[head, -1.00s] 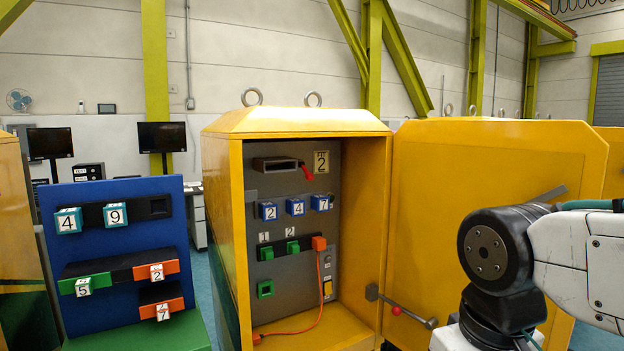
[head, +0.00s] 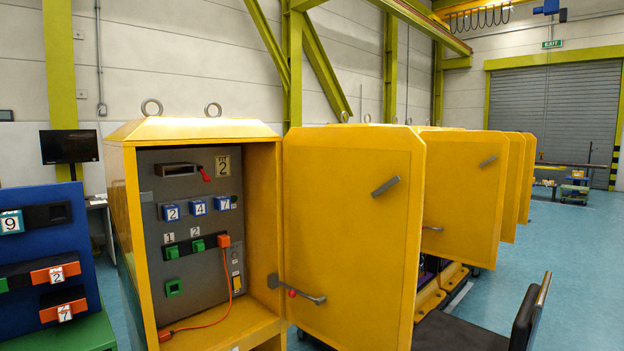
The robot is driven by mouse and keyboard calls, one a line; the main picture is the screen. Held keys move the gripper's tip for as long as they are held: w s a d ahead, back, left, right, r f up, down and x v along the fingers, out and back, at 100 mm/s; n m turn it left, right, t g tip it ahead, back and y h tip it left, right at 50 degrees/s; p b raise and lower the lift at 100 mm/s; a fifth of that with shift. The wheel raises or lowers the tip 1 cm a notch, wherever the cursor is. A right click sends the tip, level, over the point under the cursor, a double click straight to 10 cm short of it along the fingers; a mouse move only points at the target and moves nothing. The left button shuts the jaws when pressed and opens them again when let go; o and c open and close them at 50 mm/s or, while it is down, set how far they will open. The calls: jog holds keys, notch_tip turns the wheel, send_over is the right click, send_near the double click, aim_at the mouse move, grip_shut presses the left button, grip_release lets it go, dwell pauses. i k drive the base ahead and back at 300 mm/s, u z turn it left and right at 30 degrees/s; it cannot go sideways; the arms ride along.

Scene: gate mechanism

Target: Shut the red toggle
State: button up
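The red toggle (head: 205,174) is a small red lever at the top of the grey panel (head: 150,225) inside the open yellow cabinet (head: 112,235). It sits at the right end of a dark slotted housing (head: 177,169) and slants down to the right. A plate marked 2 (head: 222,166) is just right of it. Nothing covers the toggle. My gripper is not in view, and nothing is seen touching the toggle.
The yellow cabinet door (head: 350,220) stands open to the right, with a red-knobbed handle (head: 306,295). An orange cable (head: 215,318) hangs from the panel. A blue board (head: 40,240) with numbered blocks stands left.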

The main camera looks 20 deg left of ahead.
aim_at(205, 178)
jog(key=z, duration=0.4)
jog(key=i, duration=1.15)
jog(key=u, duration=1.5)
jog(key=i, duration=0.8)
jog(key=u, duration=1)
